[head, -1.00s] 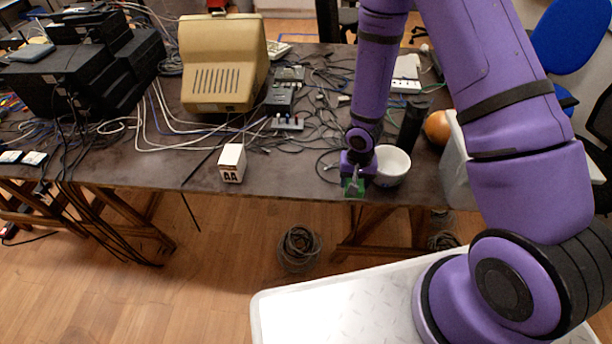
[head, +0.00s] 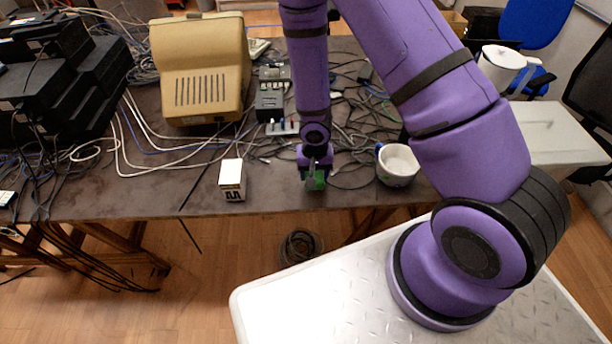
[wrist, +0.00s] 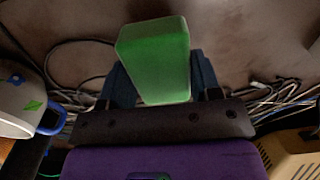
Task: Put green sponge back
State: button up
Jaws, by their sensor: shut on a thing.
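The green sponge (wrist: 155,62) is between the fingers of my gripper in the wrist view, a block with rounded edges. My gripper (head: 314,178) is shut on it near the front edge of the table in the head view, where only a bit of the sponge (head: 318,182) shows below the fingers. I cannot tell whether the sponge touches the table top (head: 270,190). A white mug (head: 398,164) with a blue handle stands to the right of my gripper. It also shows at the left of the wrist view (wrist: 18,105).
A white box (head: 232,180) stands left of my gripper, with a beige monitor (head: 200,75) behind it. Many cables lie across the table. Black devices (head: 60,75) are stacked at the left. A white pot (head: 500,66) stands on a grey surface (head: 560,130) at the right.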

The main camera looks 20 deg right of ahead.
jog(key=shift+f, duration=1.8)
jog(key=o, duration=0.8)
jog(key=shift+r, duration=0.15)
notch_tip(320, 180, up, 12)
jog(key=shift+w+f, duration=0.1)
